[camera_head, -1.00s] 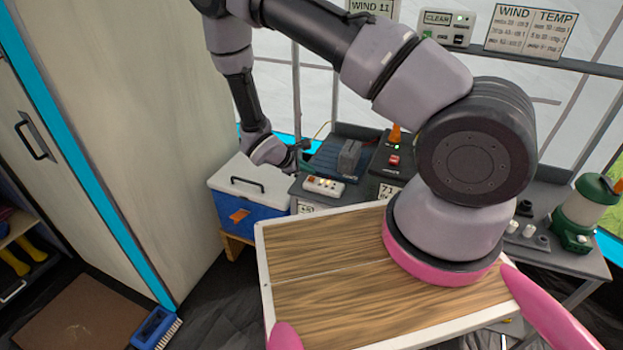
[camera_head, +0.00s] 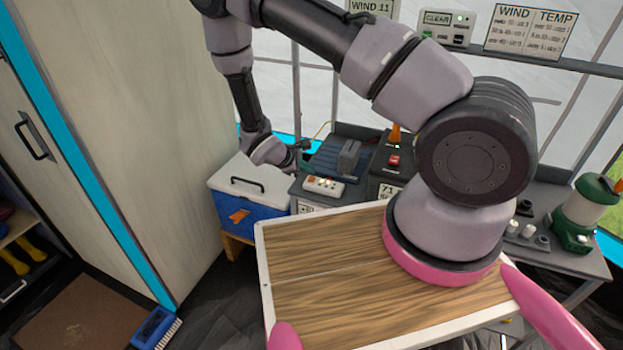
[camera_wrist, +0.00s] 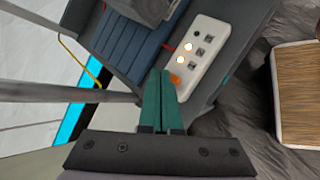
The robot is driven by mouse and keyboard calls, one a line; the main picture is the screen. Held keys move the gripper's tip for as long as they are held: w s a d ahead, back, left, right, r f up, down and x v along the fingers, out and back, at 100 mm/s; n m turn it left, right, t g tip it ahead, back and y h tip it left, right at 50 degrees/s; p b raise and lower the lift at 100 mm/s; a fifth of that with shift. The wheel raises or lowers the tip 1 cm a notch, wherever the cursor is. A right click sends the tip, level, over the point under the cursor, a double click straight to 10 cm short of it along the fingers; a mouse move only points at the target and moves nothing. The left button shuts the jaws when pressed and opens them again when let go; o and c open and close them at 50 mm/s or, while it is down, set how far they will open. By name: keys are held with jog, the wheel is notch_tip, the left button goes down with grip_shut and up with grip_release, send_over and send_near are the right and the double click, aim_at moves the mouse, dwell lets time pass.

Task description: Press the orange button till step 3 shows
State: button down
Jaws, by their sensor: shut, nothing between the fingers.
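The white switch strip (camera_wrist: 205,50) lies on the dark bench in the wrist view, with an orange button (camera_wrist: 175,79) at its near end. Along it are two lit round lamps, a dark round lamp and small dark square marks. My gripper (camera_wrist: 162,72) is shut, its teal fingers empty. In the picture its tips are just left of the orange button; I cannot tell whether they touch it. In the head view the strip (camera_head: 323,186) stands right of my gripper (camera_head: 303,146), which my wrist partly hides. The strip's lamps are too small to read there.
A blue cooler (camera_head: 247,205) with a white lid stands left of the strip. A dark box with a red switch (camera_head: 393,161) stands to its right. A green lantern (camera_head: 585,210) is at the far right. A grey block (camera_head: 348,157) sits behind the strip.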

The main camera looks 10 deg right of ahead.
aim_at(308, 179)
jog(key=shift+f, duration=0.4)
jog(key=shift+f, duration=0.45)
dwell(0.8)
jog(key=shift+r, duration=0.9)
jog(key=shift+r, duration=2.5)
jog(key=shift+r, duration=0.1)
